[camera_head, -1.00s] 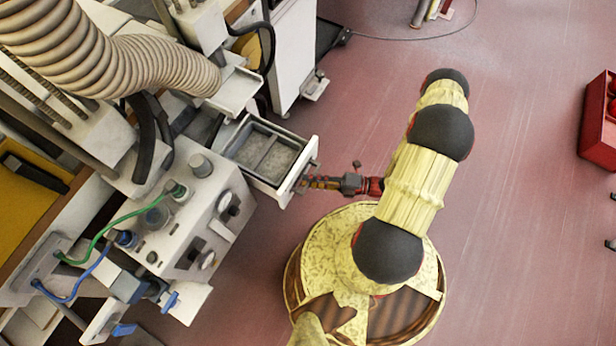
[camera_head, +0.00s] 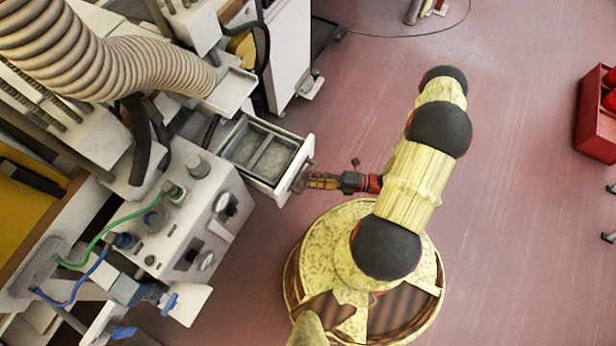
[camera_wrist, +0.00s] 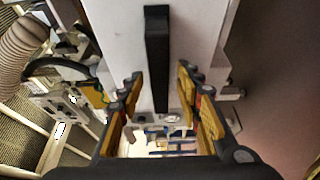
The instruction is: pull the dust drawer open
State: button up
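The dust drawer (camera_head: 291,162) stands out from the machine, its open top showing two grey compartments. Its white front fills the middle of the wrist view (camera_wrist: 195,30), with a black bar handle (camera_wrist: 157,60) on it. My gripper (camera_head: 304,181) is at the drawer front in the head view. In the wrist view my two finger sets (camera_wrist: 160,88) stand apart, one on each side of the handle, with a visible gap on both sides. The fingers look open and not closed on the bar. The exact depth of the fingertips against the handle is hard to tell.
A white control box (camera_head: 185,225) with knobs and gauges and green and blue hoses stands beside the drawer. A ribbed duct (camera_head: 110,60) hangs above left. A red crate (camera_head: 597,118) is at the far right. The reddish floor (camera_head: 520,200) is mostly clear.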

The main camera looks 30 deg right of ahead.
jog(key=v, duration=1.1)
jog(key=shift+s+d, duration=0.1)
jog(key=shift+d, duration=0.05)
